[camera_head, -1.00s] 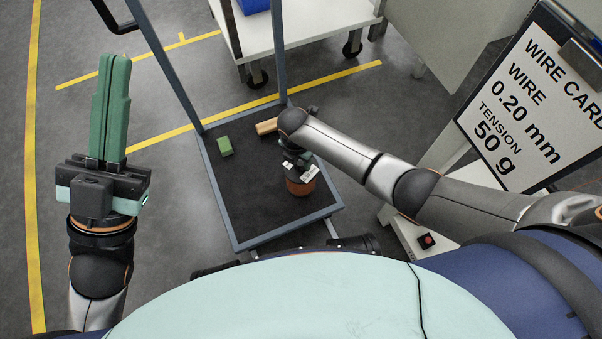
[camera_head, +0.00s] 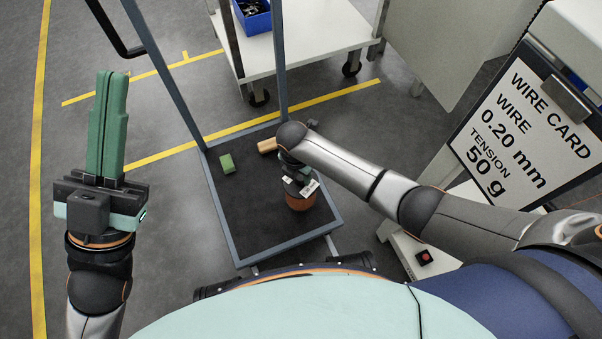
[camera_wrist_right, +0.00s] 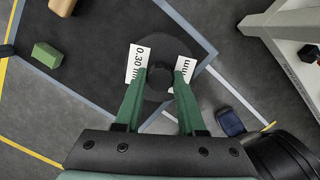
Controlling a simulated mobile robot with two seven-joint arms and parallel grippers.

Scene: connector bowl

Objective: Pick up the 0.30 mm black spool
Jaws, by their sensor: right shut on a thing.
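The spool (camera_head: 300,203) shows as a copper-brown cylinder near the right edge of the dark cart deck. In the right wrist view its round dark top (camera_wrist_right: 165,40) carries white labels; one reads 0.30 mm. My right gripper (camera_wrist_right: 160,72) has its green fingers shut on the dark central knob of the spool. In the head view the right gripper (camera_head: 293,172) comes down from above and partly hides the spool. I cannot tell whether the spool touches the deck. My left gripper (camera_head: 112,75) points up, its green fingers together, empty and away from the cart.
The grey-framed cart (camera_head: 225,235) also carries a green block (camera_head: 227,163) and a tan block (camera_head: 268,146). A white table with a blue bin (camera_head: 253,17) stands behind. A wire card sign (camera_head: 525,125) reading 0.20 mm stands at the right.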

